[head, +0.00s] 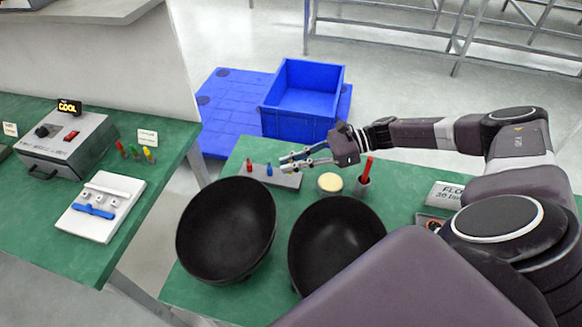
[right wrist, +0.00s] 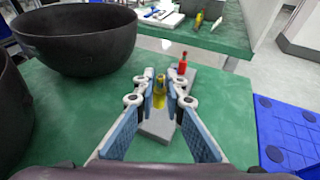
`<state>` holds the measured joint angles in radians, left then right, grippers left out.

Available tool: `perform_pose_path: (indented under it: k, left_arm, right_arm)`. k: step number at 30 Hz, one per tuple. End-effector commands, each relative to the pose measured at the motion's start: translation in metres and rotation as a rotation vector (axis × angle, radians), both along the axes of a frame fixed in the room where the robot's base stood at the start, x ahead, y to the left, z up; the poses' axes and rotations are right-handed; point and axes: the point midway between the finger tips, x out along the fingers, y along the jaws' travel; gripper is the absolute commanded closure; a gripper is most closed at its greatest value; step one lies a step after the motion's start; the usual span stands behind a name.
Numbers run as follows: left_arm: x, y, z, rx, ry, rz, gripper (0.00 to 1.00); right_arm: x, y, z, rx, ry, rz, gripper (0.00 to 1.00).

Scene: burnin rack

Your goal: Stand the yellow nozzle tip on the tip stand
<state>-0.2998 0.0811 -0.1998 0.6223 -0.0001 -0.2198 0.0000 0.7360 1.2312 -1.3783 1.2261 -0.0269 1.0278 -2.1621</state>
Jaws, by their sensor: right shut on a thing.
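The grey tip stand (head: 289,181) lies on the green bench, with a red tip (head: 249,166) and a blue tip (head: 269,169) upright on it. My right gripper (head: 283,161) is over the stand's right part. In the right wrist view its fingers are shut on the yellow nozzle tip (right wrist: 159,90), which is upright between them. The stand (right wrist: 155,131) shows below and behind it, with the red tip (right wrist: 182,67) farther off. The blue tip is hidden there. I cannot tell whether the yellow tip touches the stand. My left gripper is not in view.
Two black bowls (head: 226,228) (head: 337,240) stand in front of the stand. A cream-topped round container (head: 330,183) and a cup (head: 362,187) holding a red-handled item are to its right. A blue crate (head: 300,97) is behind the bench. Another green bench is at left.

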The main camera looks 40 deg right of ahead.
Motion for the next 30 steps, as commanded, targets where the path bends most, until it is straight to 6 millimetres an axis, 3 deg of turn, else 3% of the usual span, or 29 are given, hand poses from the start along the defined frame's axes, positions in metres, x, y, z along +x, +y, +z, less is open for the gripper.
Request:
perform_pose_path:
  k: [6, 18, 19, 23, 30]
  left_arm:
    - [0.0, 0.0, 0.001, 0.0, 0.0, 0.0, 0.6]
    - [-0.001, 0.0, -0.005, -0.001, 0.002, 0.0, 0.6]
    - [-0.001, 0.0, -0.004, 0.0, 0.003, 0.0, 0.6]
    - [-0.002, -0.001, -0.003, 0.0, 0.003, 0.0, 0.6]
    - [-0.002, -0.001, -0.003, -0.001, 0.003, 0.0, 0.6]
  right_arm:
    - [0.0, 0.001, -0.023, 0.002, -0.001, 0.0, 0.99]
    - [0.0, 0.0, -0.029, 0.001, 0.0, 0.0, 0.99]
    - [0.0, 0.0, -0.027, 0.001, 0.0, 0.0, 0.88]
    - [0.0, 0.0, -0.026, 0.001, 0.0, 0.0, 0.73]
    - [0.0, 0.0, -0.026, 0.001, 0.0, 0.0, 0.72]
